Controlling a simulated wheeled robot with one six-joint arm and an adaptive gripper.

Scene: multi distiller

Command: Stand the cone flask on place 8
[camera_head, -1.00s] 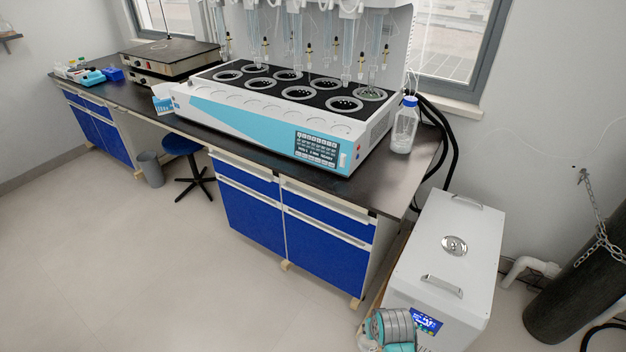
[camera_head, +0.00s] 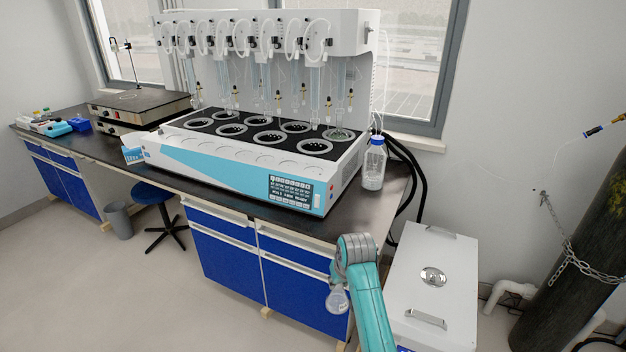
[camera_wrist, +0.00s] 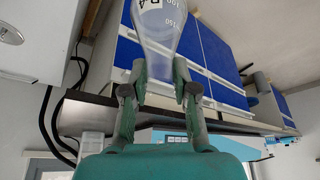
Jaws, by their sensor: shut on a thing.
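The clear glass cone flask (camera_wrist: 158,30) is in my gripper (camera_wrist: 162,88), which is shut around its narrow end in the wrist view. The flask bears a label and volume marks. In the head view the flask (camera_head: 338,301) hangs beside my arm, in front of the blue drawers and below the bench top. My fingers are hidden there. The white and light-blue distiller (camera_head: 225,172) stands on the bench, with two rows of round wells under glass tubes. The back right well (camera_head: 339,134) appears to hold glassware. Place numbers are not readable.
A blue-capped bottle (camera_head: 373,168) stands on the bench (camera_head: 345,215) just right of the distiller. A white box unit (camera_head: 436,280) stands on the floor at right, near a chained dark cylinder (camera_head: 570,260). A stool (camera_head: 155,195) stands left.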

